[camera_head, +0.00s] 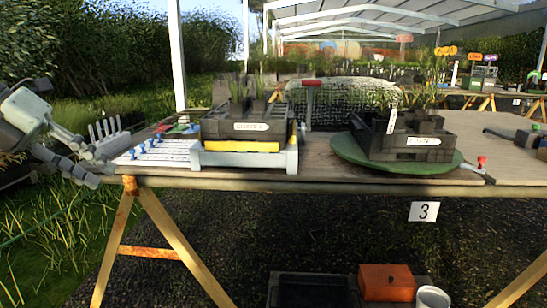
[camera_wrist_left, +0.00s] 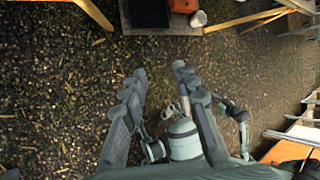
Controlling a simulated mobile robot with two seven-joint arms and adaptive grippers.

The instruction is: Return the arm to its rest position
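My left gripper (camera_head: 86,162) is at the left end of the table in the camera_head view, just off the table's left edge. Its fingers are apart in the left wrist view (camera_wrist_left: 160,76), with only ground visible between them, so it is open and empty. My left arm (camera_head: 25,108) comes in from the left edge. My right gripper cannot be made out in either view.
The wooden table (camera_head: 315,176) holds a dark crate (camera_head: 243,127) on a grey stand and another crate (camera_head: 407,142) on a green round base (camera_head: 350,152). A white rack (camera_head: 103,132) stands near my left gripper. Below are an orange box (camera_head: 387,281) and a black tray (camera_head: 312,290).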

